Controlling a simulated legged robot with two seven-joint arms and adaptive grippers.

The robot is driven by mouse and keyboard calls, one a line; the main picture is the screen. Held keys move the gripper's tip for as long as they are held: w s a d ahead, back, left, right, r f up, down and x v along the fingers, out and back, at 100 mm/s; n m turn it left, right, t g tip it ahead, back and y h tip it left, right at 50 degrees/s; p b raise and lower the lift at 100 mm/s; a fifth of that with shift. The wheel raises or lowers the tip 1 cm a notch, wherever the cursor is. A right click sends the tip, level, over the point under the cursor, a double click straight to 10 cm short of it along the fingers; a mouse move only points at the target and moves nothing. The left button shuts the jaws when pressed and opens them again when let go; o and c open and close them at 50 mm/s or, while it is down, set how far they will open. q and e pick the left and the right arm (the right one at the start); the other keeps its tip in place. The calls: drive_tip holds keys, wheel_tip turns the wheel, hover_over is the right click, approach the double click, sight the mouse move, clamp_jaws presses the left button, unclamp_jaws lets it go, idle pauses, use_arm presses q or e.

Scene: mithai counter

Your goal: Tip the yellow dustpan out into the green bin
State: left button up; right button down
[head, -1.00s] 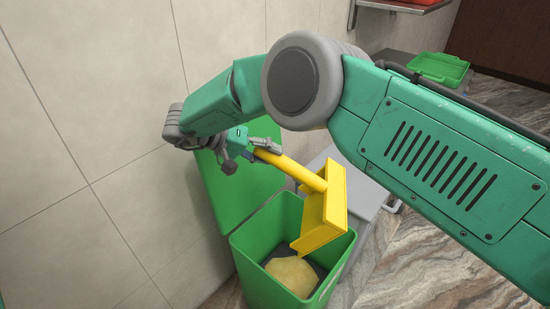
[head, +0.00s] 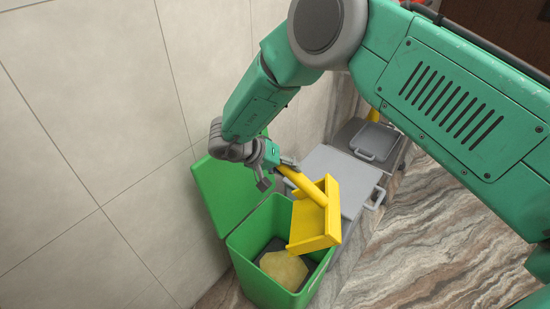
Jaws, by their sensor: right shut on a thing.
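My right gripper (head: 266,165) is shut on the handle of the yellow dustpan (head: 318,222). It holds the dustpan tilted, with the pan lower than the handle, above the right part of the green bin (head: 252,285). The bin stands open, with its green lid (head: 218,195) raised on the wall side. Inside the bin lie a beige heap (head: 284,270) and something dark around it. The dustpan shows no load on the surfaces I can see. My left gripper is not in view.
A light grey lidded box (head: 335,178) with a handle stands just behind the bin. A grey tray-like lid (head: 375,140) lies farther back, beside something yellow. A tiled wall (head: 100,150) closes the left side. Veined stone floor (head: 430,230) is clear on the right.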

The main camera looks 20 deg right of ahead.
sight(302, 175)
drive_tip(key=shift+y, duration=0.6)
drive_tip(key=d, duration=0.1)
drive_tip(key=s+d+r+p, duration=0.1)
drive_tip(key=s+d+p, duration=0.1)
drive_tip(key=shift+d+r, duration=0.15)
drive_tip(key=shift+r, duration=0.1)
drive_tip(key=s+d, duration=0.1)
drive_tip(key=s+d+t+y, duration=0.1)
drive_tip(key=d, duration=0.1)
drive_tip(key=s+d+y, duration=0.1)
drive_tip(key=d, duration=0.1)
drive_tip(key=shift+f+m+p, duration=0.15)
drive_tip(key=shift+m+p, duration=0.15)
drive_tip(key=shift+p, duration=0.05)
drive_tip(key=s+d+f+t+y+b, duration=0.2)
drive_tip(key=s+d+y+b, duration=0.1)
drive_tip(key=d+b, duration=0.6)
drive_tip(key=shift+s+m+t+y+b, duration=0.3)
drive_tip(key=shift+s+m+y+b, duration=0.1)
drive_tip(key=shift+s+b, duration=0.5)
